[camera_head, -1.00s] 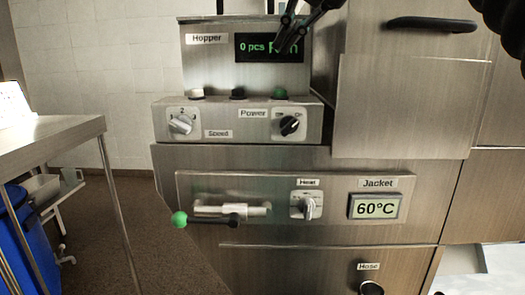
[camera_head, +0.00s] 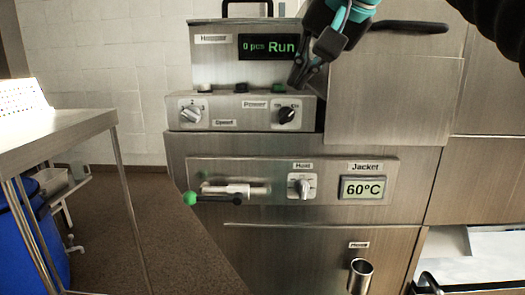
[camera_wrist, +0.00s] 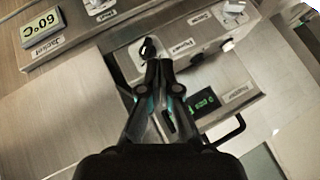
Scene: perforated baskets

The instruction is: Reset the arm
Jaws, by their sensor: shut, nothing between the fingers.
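My gripper (camera_head: 298,78) is shut and empty in the head view, in front of the right end of the machine's upper control ledge. In the wrist view, the shut gripper (camera_wrist: 160,66) points toward the black Power knob (camera_wrist: 148,48); I cannot tell whether the tips touch it. The same Power knob (camera_head: 287,114) shows just below the fingertips in the head view. The dark display (camera_head: 266,46) reads "0 pcs Run". My teal and black wrist is at the top right of the head view.
The steel machine carries a Speed knob (camera_head: 191,114), a Heat knob (camera_head: 301,186), a 60°C Jacket display (camera_head: 363,187) and a green-tipped lever (camera_head: 190,198). A steel table (camera_head: 70,130) and a blue bin (camera_head: 40,240) stand at left. Floor (camera_head: 170,230) between is clear.

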